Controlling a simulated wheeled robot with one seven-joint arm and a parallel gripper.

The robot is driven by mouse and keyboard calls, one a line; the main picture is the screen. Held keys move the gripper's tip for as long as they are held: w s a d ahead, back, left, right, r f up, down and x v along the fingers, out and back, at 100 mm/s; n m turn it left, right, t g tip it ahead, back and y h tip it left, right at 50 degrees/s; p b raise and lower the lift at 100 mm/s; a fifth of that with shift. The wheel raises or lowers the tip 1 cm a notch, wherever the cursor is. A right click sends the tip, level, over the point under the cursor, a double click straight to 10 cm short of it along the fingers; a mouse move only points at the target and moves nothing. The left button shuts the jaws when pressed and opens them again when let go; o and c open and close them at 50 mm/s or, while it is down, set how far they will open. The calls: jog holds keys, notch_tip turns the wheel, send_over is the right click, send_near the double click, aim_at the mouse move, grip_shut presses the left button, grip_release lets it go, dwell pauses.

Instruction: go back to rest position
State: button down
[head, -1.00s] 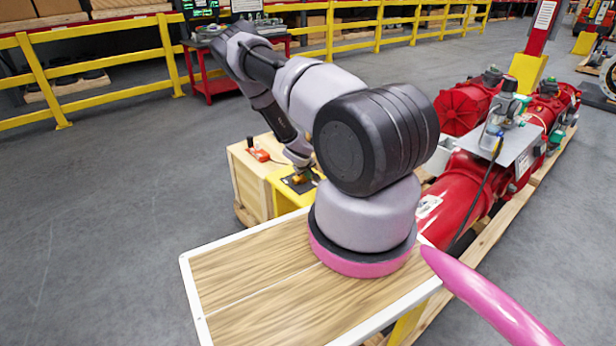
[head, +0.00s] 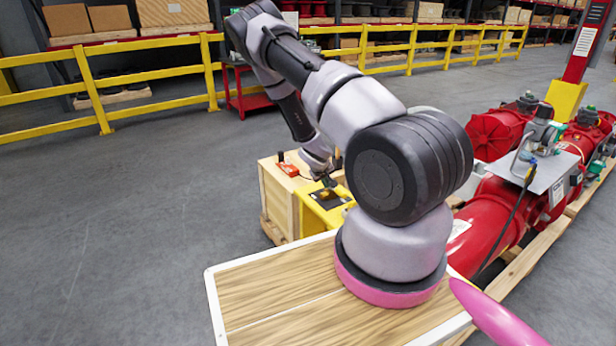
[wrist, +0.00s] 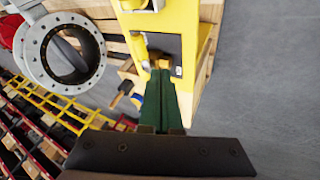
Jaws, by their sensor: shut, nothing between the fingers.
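My gripper (head: 328,181) hangs at the end of my arm, above the yellow stand (head: 312,214) beside the wooden crate in the head view. In the wrist view my gripper (wrist: 161,76) shows two green fingers pressed together with nothing held between them. They point towards the dark plate (wrist: 160,43) on the yellow stand. The fingers hide part of the stand, and I cannot tell the exact gap to it.
A wooden crate (head: 277,204) with an orange-and-black item (head: 288,169) on top stands beside the stand. Red valve machinery (head: 500,215) lies on a pallet at the right. A yellow railing (head: 155,81) runs behind. Grey floor at the left is clear.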

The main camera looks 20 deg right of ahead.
jog(key=w+a+r+m+y, duration=0.1)
jog(key=a+r+m, duration=0.15)
jog(key=r, duration=0.65)
jog(key=a+r+m+y, duration=0.1)
jog(key=a+r, duration=0.3)
jog(key=r, duration=0.5)
jog(key=s+a+r+t+y, duration=0.1)
jog(key=s+a+r, duration=0.25)
jog(key=r, duration=0.75)
jog(key=s+a+r+y, duration=0.25)
jog(key=s+r, duration=0.25)
jog(key=r, duration=0.6)
jog(key=s+a+r, duration=0.4)
jog(key=s+r, duration=0.3)
jog(key=s, duration=0.4)
jog(key=s+a+r+t+y, duration=0.1)
jog(key=s+a+r, duration=0.3)
jog(key=s+r, duration=0.3)
jog(key=s, duration=0.3)
jog(key=shift+s+t, duration=0.3)
jog(key=shift+s, duration=0.1)
jog(key=shift+a+m, duration=0.1)
jog(key=shift+m, duration=0.15)
